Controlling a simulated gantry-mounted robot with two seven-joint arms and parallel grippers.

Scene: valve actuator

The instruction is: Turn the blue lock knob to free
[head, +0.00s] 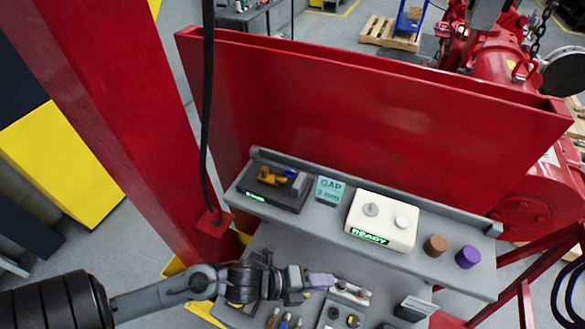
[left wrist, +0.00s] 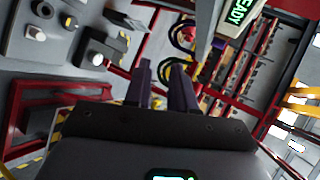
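A small blue part (head: 291,173), which looks like the lock knob, sits beside a gold fitting (head: 268,177) on a dark box (head: 285,197) at the left end of the grey shelf. It is too small to tell how it is turned. My left gripper (head: 320,281) is below and to the right of that box, apart from it, over the lower panel and pointing right. In the left wrist view, its two dark fingers (left wrist: 162,82) stand apart with nothing between them. The blue part does not show there. My right gripper is not in view.
A red wall (head: 350,120) rises behind. A red post (head: 110,110) and hanging black cable (head: 207,110) stand at left.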

